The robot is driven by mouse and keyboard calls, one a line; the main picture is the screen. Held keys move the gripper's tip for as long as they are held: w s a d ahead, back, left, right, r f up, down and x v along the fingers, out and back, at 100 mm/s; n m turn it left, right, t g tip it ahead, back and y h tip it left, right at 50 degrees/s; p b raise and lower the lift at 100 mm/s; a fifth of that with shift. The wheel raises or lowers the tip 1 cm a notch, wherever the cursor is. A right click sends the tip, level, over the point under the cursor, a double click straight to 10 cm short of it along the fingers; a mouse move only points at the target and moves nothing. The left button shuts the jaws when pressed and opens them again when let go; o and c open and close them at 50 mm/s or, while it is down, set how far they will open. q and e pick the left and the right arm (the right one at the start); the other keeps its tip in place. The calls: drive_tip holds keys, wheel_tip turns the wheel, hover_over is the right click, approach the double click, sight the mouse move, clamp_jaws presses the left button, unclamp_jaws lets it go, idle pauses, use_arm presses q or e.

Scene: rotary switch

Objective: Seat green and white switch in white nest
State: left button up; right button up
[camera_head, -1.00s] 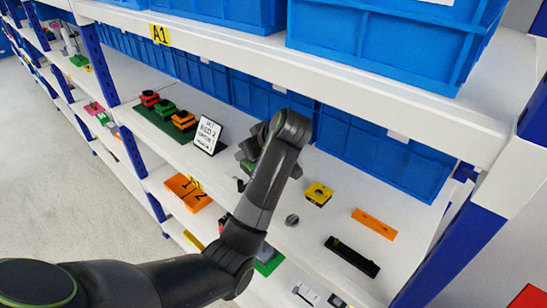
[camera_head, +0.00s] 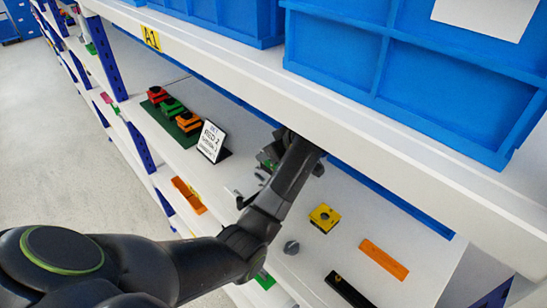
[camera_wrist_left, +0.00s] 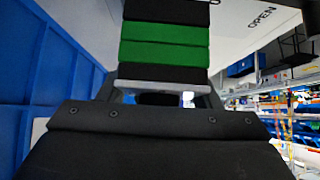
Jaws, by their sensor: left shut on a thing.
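My left arm reaches into the shelf bay in the head view, and my left gripper (camera_head: 267,160) is partly hidden behind its own wrist, just under the upper shelf edge. In the left wrist view green and black bands (camera_wrist_left: 165,52) lie straight ahead between the jaws. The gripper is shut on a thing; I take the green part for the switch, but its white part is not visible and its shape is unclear. I cannot pick out a white nest in either view. My right gripper is not in view.
On the white shelf stand red, green and orange stacked blocks (camera_head: 174,107) and a small sign (camera_head: 212,140). A yellow block (camera_head: 324,218), a grey knob (camera_head: 291,248), an orange bar (camera_head: 384,260) and a black bar (camera_head: 348,290) lie right. The upper shelf (camera_head: 330,140) overhangs the arm.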

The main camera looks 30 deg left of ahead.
use_arm(q)
wheel_tip(320, 180, down, 3)
drive_tip(key=shift+w+r+p, duration=0.15)
drive_tip(key=shift+p, duration=0.25)
drive_tip(key=shift+f, duration=0.35)
drive_tip(key=shift+f, duration=0.15)
drive_tip(key=o, duration=1.1)
